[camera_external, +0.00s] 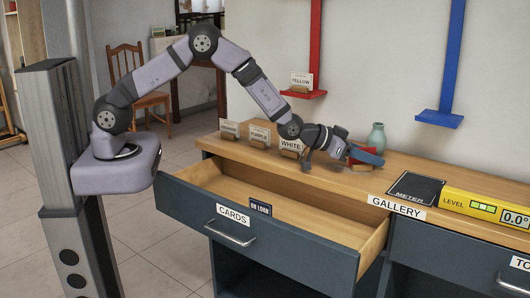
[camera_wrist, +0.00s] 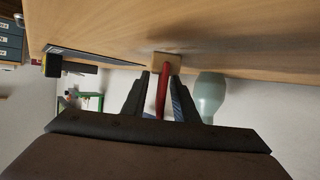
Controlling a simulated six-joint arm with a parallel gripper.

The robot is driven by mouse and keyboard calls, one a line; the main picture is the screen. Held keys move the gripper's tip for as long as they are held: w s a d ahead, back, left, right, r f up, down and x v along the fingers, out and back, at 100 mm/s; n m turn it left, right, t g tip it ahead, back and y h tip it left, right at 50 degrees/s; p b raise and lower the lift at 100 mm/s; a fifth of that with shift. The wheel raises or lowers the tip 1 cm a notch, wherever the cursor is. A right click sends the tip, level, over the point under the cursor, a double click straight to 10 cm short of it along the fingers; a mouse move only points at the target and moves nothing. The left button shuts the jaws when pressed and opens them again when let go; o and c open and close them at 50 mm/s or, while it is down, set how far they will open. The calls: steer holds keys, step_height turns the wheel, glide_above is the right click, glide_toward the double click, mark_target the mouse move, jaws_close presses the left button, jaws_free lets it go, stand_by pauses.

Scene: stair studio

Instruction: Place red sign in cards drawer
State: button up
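The red sign (camera_wrist: 162,92) stands edge-on in its small wooden block (camera_wrist: 166,60) on the wooden counter. In the external view the red sign (camera_external: 358,162) is partly hidden by my gripper (camera_external: 350,152). My gripper is low over the counter, its fingers on both sides of the sign. In the wrist view my gripper (camera_wrist: 160,80) has a gap between the left finger and the sign, so it looks open. The right finger is close to the sign; contact is unclear. The drawer labelled CARDS (camera_external: 205,180) is pulled open and looks empty inside.
Holders with WHITE (camera_external: 291,146), PURPLE (camera_external: 260,135) and another card stand left on the counter. A YELLOW card (camera_external: 301,80) sits on a red bracket. A green vase (camera_external: 376,138) stands close behind my gripper. A black METER pad (camera_external: 415,188) and yellow level (camera_external: 485,208) lie right.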

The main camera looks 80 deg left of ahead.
steer(key=shift+x, duration=0.8)
steer(key=shift+c, duration=0.7)
jaws_close()
steer(key=shift+r, duration=0.1)
step_height(320, 180, up, 10)
steer(key=shift+f+b, duration=0.1)
steer(key=shift+b, duration=0.3)
